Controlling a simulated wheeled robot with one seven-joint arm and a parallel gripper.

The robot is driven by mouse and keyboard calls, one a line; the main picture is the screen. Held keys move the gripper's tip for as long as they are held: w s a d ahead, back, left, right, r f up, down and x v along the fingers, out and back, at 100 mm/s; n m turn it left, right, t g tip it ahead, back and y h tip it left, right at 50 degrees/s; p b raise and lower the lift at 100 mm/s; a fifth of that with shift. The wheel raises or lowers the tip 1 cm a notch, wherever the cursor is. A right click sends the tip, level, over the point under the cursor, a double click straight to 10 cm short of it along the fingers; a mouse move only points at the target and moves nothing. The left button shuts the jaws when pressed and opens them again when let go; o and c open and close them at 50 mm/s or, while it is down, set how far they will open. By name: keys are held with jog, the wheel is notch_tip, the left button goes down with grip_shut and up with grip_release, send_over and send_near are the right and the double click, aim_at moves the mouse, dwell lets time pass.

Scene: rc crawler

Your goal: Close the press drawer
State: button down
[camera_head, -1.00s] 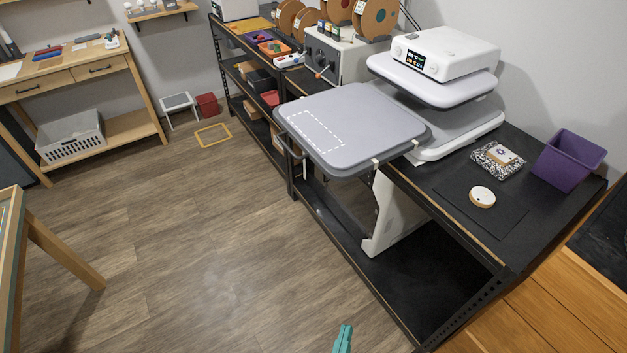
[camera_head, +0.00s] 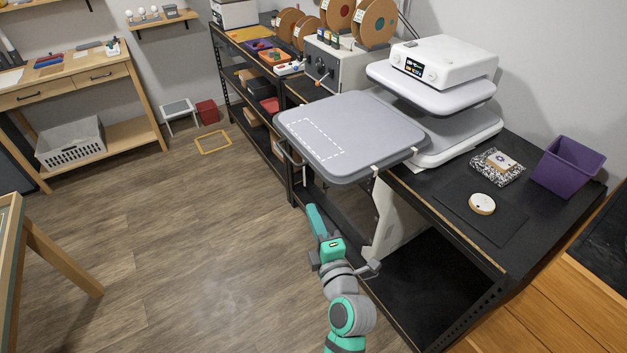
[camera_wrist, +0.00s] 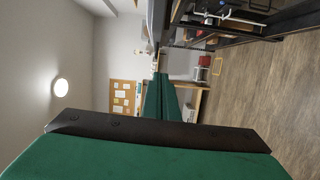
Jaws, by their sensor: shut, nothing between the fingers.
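The white heat press (camera_head: 447,55) stands on the black bench. Its grey drawer plate (camera_head: 395,115), with a dashed white rectangle on it, is pulled far out to the left over the floor. The fingers (camera_wrist: 160,98) are together and empty in the wrist view.
The black bench (camera_head: 440,185) also holds a purple bin (camera_head: 567,165), a round white disc (camera_head: 482,204) and a patterned pad. Its lower shelf (camera_head: 440,270) is beside my arm. Open wooden floor (camera_head: 180,240) lies to the left.

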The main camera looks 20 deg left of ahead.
jog(key=w+a, duration=0.4)
jog(key=w, duration=0.7)
jog(key=shift+a+r+n, duration=0.3)
jog(key=shift+a, duration=0.05)
